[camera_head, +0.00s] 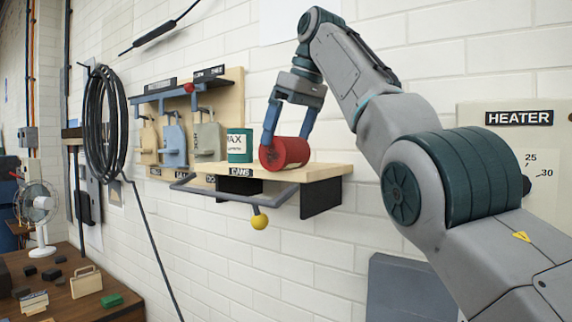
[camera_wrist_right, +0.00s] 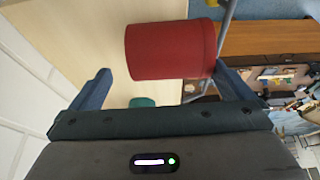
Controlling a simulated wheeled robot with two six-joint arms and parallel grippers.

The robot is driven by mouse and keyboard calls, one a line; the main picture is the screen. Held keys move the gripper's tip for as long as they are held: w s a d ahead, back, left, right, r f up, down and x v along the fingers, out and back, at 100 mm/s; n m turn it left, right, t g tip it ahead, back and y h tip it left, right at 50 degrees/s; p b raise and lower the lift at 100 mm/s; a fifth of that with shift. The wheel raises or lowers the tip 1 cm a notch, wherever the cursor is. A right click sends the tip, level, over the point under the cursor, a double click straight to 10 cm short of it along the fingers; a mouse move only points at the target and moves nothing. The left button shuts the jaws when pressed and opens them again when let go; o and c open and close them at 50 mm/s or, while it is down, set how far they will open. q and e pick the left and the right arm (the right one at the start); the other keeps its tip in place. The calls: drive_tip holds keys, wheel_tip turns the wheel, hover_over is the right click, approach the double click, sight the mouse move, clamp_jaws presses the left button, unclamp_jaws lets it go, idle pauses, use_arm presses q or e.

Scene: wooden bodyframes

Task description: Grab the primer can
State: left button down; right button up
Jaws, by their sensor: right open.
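A red can (camera_head: 287,153) lies on its side on the wooden shelf, near the shelf's front edge. I see no readable label on it. A green and white can (camera_head: 239,146) stands upright behind it to the left; its label is partly hidden and reads "AX" with smaller print below. I cannot tell from the labels which is primer. My right gripper (camera_head: 287,138) is open above the red can, its fingers on either side. In the right wrist view the red can (camera_wrist_right: 170,50) is between and beyond the open fingers (camera_wrist_right: 168,82). My left gripper is not in view.
Tools hang on a board (camera_head: 228,92) to the left. A workbench (camera_head: 62,297) with a fan (camera_head: 38,205) stands lower left.

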sight(281, 145)
drive_tip(key=shift+s+a+f+b, duration=0.25)
drive_tip(key=shift+s+f+b, duration=0.1)
drive_tip(key=shift+f, duration=0.25)
drive_tip(key=shift+s+a+f+b, duration=0.25)
drive_tip(key=shift+f+b, duration=0.1)
drive_tip(key=shift+f, duration=0.25)
drive_tip(key=shift+s+a+f, duration=0.15)
drive_tip(key=shift+a+f, duration=0.05)
drive_tip(key=shift+a, duration=0.15)
drive_tip(key=shift+w+f, duration=0.2)
drive_tip(key=shift+w, duration=0.35)
drive_tip(key=shift+c, duration=0.4)
drive_tip(key=c, duration=0.4)
drive_tip(key=shift+s+d, duration=0.15)
drive_tip(key=shift+d, duration=0.05)
drive_tip(key=c, duration=0.7)
drive_tip(key=shift+s+r, duration=0.1)
drive_tip(key=shift+r, duration=0.05)
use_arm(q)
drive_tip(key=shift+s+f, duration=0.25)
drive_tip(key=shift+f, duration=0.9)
use_arm(e)
drive_tip(key=shift+a, duration=0.15)
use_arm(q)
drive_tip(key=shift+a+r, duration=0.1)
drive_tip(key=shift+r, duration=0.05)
use_arm(e)
drive_tip(key=shift+w, duration=0.2)
